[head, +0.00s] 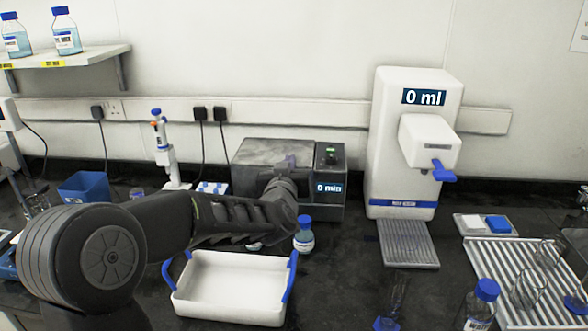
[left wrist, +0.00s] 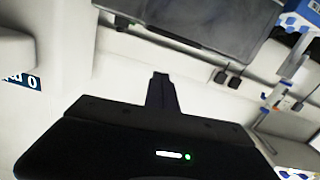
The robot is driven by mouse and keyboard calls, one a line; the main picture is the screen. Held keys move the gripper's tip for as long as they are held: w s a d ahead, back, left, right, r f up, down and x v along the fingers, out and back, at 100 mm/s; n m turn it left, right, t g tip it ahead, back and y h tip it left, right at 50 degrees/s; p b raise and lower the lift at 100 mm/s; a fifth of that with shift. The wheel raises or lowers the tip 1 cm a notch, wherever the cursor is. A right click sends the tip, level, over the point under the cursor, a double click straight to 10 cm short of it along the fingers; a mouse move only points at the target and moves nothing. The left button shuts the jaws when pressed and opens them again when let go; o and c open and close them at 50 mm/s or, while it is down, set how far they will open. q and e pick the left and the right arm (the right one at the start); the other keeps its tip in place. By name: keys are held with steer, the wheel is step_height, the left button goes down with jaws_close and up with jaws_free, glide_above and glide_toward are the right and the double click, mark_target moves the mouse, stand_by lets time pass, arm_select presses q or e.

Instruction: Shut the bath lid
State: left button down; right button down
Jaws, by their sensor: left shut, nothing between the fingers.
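The bath is a grey box with a dark control panel (head: 330,190) reading "0 min", at the back of the bench in the head view. Its grey lid (head: 258,150) shows as a broad surface at the top of the box. I cannot tell whether it lies fully flat. My left gripper (head: 290,162) is shut and empty, in front of or over the lid; contact is unclear. My forearm hides the lower left of the bath. In the left wrist view the shut fingers (left wrist: 162,80) stand apart from a dark panel (left wrist: 200,22), likely the lid. My right gripper is out of view.
A white dispenser (head: 415,150) stands right of the bath. A blue-capped bottle (head: 304,236) and a white tray with blue handles (head: 228,305) are in front. A pipette on a stand (head: 162,145) is to the left. Glassware sits on a ribbed rack (head: 500,275) at right.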

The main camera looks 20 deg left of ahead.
arm_select(q)
steer(key=b+v, duration=0.1)
steer(key=v, duration=0.6)
steer(key=shift+s+f, duration=0.25)
steer(key=shift+s, duration=0.2)
steer(key=shift+a, duration=0.1)
